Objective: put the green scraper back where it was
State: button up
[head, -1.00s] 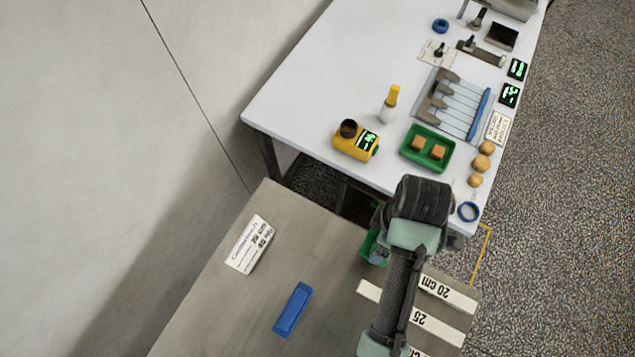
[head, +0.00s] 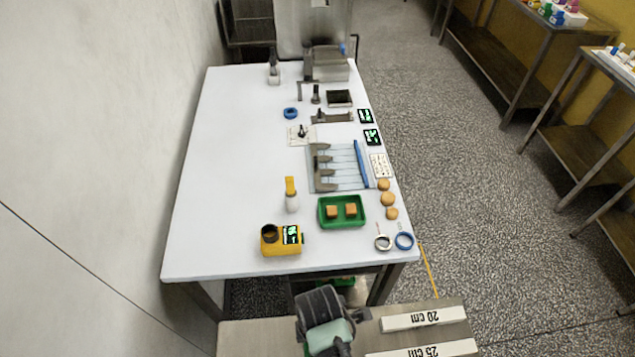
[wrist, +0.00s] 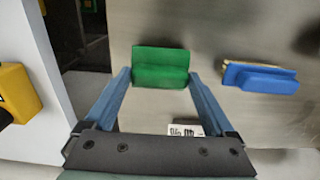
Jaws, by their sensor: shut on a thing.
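The green scraper (wrist: 161,66) is a green block in the wrist view, held across the fingertips of my gripper (wrist: 158,77). The gripper is shut on it, with one blue finger at each end. The grey-brown bench surface lies behind it in this view; I cannot tell the height between them. In the head view my wrist covers the jaws at the bottom. A small green patch shows past it under the white table's edge; I cannot tell what it is.
A blue scraper-like block (wrist: 261,77) lies on the grey-brown bench (head: 260,340). Labelled white strips (head: 424,318) are at its right. The white table (head: 235,170) holds a yellow device (head: 282,240), a green tray (head: 342,211) and rings. Its left side is clear.

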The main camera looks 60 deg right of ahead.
jog(key=shift+f, duration=0.95)
jog(key=shift+f, duration=0.1)
jog(key=o, duration=1)
notch_tip(320, 180, up, 12)
jog(key=shift+w, duration=0.1)
